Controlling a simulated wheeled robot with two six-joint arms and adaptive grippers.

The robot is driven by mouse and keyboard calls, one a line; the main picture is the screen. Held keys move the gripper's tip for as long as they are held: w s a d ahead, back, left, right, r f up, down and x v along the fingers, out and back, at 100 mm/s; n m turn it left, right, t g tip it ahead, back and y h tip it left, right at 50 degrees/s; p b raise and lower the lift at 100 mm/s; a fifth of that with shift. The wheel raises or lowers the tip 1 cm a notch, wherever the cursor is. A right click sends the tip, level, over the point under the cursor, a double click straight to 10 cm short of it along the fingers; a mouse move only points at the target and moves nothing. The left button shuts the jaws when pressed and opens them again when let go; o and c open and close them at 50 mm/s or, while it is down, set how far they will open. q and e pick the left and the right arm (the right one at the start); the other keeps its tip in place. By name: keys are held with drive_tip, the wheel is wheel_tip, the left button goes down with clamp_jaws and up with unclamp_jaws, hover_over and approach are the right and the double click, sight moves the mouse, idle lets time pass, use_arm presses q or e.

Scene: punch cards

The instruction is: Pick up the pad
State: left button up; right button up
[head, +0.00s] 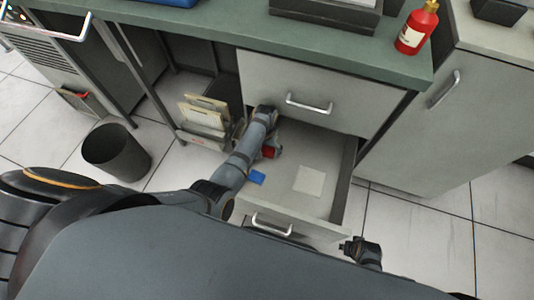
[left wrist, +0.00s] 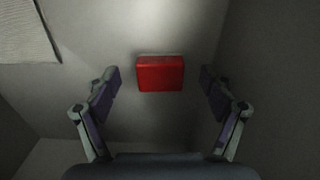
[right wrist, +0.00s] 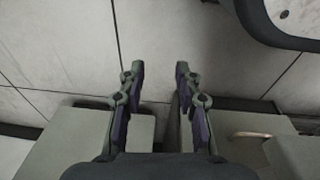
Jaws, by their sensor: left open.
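A small red block-like pad (head: 268,152) lies in the open drawer (head: 345,190), partly hidden by my left gripper (head: 275,150). In the left wrist view the red pad (left wrist: 160,73) sits ahead of and between the spread fingers of my left gripper (left wrist: 160,85), touching neither. A small flat blue pad (head: 257,177) and a larger cream square pad (head: 309,181) also lie on the drawer floor. The cream one shows in part in the left wrist view (left wrist: 25,32). My right gripper (right wrist: 154,72) is open and empty, outside the drawer.
A closed drawer front (head: 300,95) stands above the open one. A green desktop (head: 210,35) with a red bottle (head: 417,28) is above. A black bin (head: 117,152) and a rack of folders (head: 203,117) are at left. Tiled floor shows at right.

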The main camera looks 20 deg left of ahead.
sight(267, 152)
use_arm(q)
wheel_tip(267, 152, down, 3)
drive_tip(key=shift+r+b, duration=0.2)
drive_tip(key=shift+b, duration=0.2)
use_arm(e)
drive_tip(key=r, duration=0.1)
drive_tip(key=w+r, duration=0.1)
drive_tip(key=a+r, duration=0.1)
drive_tip(key=shift+w+r, duration=0.1)
drive_tip(key=shift+w, duration=0.2)
use_arm(q)
drive_tip(key=c, duration=1.2)
drive_tip(key=shift+c, duration=0.2)
drive_tip(key=shift+r, duration=0.15)
use_arm(e)
drive_tip(key=shift+w+r, duration=0.1)
